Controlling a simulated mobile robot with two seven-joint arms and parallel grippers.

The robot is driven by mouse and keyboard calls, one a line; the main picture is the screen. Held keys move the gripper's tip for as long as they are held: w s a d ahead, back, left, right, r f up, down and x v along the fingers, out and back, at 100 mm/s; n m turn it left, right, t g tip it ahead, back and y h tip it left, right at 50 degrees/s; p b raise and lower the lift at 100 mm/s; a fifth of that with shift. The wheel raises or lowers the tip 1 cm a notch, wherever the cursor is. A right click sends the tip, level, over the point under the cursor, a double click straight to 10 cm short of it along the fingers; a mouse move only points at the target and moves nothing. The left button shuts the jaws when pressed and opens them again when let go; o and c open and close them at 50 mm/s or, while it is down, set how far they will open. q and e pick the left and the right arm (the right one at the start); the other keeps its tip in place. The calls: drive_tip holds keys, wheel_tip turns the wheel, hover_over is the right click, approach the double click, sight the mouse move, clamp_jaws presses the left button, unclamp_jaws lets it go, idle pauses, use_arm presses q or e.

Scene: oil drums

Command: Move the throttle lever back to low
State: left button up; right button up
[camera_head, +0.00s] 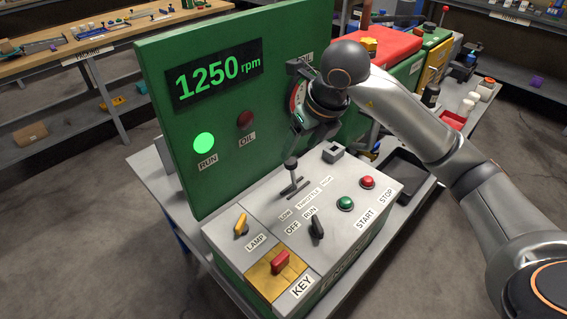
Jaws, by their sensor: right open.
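The throttle lever (290,170) stands in a slot on the grey top of the control box, with a dark knob at its upper end. The slot's label reads LOW at its left, then THROTTLE, then a third word too small to read surely. The lever stands near the middle of the slot, close to upright. My right gripper (297,125) is open just above the lever knob, pointing down, in front of the green panel. I cannot tell whether its fingers touch the knob. My left gripper is out of view.
The green panel (160,100) behind reads 1250 rpm, with a lit green RUN lamp (204,143) and a dark OIL lamp (245,119). An OFF/RUN switch (317,228), LAMP switch (241,226), red key (280,262), green START button (345,203) and red STOP button (367,182) surround the lever.

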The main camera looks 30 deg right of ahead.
sight(293, 176)
drive_tip(key=p+x, duration=0.1)
drive_tip(key=x, duration=1)
drive_tip(key=shift+f, duration=0.15)
clamp_jaws()
idle(1.0)
